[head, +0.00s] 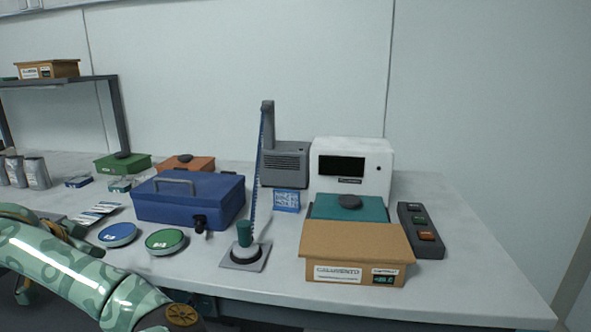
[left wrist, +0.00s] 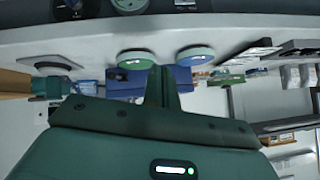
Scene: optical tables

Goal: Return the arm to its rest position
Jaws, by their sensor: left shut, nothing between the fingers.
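My left arm, in green camouflage pattern, comes in from the left of the head view and lies low at the table's front left edge. My left gripper shows in the left wrist view (left wrist: 165,88), with its dark green fingers shut together and nothing between them. In that upside-down view the fingertips are seen against the blue toolbox (left wrist: 122,84). The gripper's fingertips cannot be made out clearly in the head view. My right gripper is in no view.
A shelf (head: 62,82) stands at the back left.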

